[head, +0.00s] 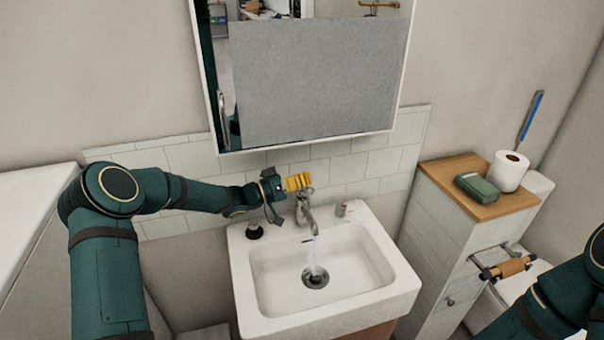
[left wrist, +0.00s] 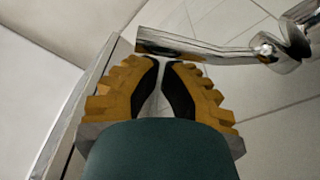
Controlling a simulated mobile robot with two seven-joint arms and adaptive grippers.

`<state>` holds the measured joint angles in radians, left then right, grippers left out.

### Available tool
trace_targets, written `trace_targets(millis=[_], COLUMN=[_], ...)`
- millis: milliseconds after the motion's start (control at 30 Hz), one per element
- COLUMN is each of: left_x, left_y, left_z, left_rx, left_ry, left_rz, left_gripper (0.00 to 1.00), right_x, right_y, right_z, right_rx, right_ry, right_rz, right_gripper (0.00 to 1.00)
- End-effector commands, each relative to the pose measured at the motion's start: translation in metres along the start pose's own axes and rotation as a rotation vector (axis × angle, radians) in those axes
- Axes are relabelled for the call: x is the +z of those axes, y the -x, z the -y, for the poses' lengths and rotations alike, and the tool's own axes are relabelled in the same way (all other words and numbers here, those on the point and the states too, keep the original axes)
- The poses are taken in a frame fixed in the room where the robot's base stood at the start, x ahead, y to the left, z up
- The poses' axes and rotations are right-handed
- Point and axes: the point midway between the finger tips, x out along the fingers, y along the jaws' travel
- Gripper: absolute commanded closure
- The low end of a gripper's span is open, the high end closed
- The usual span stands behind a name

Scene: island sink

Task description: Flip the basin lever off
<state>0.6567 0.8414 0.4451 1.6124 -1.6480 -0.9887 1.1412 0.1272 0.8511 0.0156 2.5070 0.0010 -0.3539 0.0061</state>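The chrome basin faucet (head: 308,218) stands at the back of the white sink (head: 262,322), and water runs from its spout toward the drain. Its lever (head: 306,191) is on top, partly beside my left gripper (head: 299,182). In the left wrist view the shiny lever (left wrist: 205,48) reaches in from the right, its flat end just beyond the tips of my left gripper (left wrist: 162,64). The yellow fingers are close together with only a thin gap and nothing between them. I cannot tell whether they touch the lever. My right gripper is out of view.
A mirror cabinet (head: 318,85) hangs above the tiled backsplash. A dark-topped bottle (head: 254,226) stands at the sink's left rear. A wood-topped cabinet (head: 478,208) with a green soap box (head: 476,187) and toilet roll (head: 509,171) stands to the right.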

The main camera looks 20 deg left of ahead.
Motion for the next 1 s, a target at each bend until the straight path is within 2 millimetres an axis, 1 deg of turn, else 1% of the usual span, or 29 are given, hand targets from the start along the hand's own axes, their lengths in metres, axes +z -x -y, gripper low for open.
trace_targets(millis=[367, 1000], left_x=[0.001, 0.014], left_y=[0.001, 0.003], left_z=[0.000, -0.004], left_rx=[0.001, 0.017], left_ry=[-0.004, -0.123], left_rz=[0.000, 0.001], left_gripper=[1.00, 1.00], right_x=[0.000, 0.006], right_y=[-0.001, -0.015], right_z=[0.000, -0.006], right_rx=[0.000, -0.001], right_ry=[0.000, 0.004], right_rz=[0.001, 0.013], right_gripper=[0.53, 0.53])
